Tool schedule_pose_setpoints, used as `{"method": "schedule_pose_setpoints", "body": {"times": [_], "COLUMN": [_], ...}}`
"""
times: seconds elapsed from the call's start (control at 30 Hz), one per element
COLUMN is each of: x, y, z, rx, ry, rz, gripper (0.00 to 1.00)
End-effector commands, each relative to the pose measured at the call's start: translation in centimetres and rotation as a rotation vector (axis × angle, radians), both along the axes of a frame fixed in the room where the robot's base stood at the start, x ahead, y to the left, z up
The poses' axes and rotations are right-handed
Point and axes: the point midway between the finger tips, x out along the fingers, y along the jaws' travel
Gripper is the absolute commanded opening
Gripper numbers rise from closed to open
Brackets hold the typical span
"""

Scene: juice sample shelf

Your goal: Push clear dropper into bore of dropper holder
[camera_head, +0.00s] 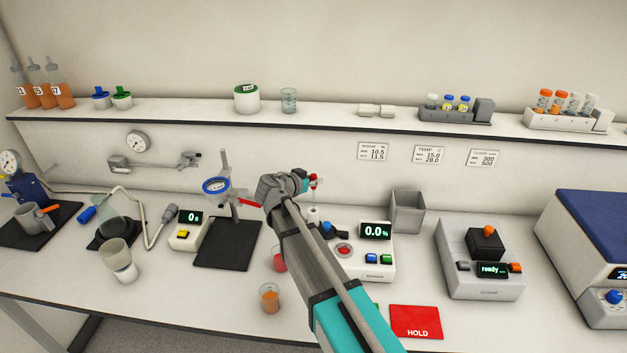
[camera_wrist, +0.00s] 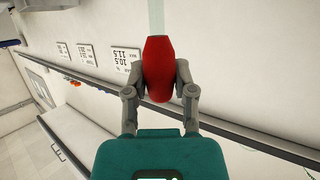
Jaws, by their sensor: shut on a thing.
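My gripper (camera_wrist: 159,84) is shut on the red bulb of the clear dropper (camera_wrist: 157,62) in the wrist view. The clear tube leads away from the bulb to the top edge of that view, so its tip is out of frame. In the head view the red bulb (camera_head: 313,177) shows small beside my gripper (camera_head: 306,183), above the bench behind the 0.0% meter. A small pale upright piece (camera_head: 313,213) stands just below it. I cannot tell whether that is the dropper holder or part of the tube. The bore is not visible.
The 0.0% meter (camera_head: 376,267) stands close on the right, with a grey bin (camera_head: 408,211) behind it. Cups of red (camera_head: 279,262) and orange liquid (camera_head: 269,298) stand near my arm. The shelf (camera_head: 330,116) runs above.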

Motion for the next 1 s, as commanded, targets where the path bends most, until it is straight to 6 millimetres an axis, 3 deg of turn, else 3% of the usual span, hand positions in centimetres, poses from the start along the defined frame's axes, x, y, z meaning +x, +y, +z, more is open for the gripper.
{"method": "schedule_pose_setpoints", "body": {"times": [1.0], "x": [0.0], "y": [0.1], "z": [-1.7], "rx": [0.0], "ry": [0.0], "rz": [0.001], "gripper": [0.15]}}
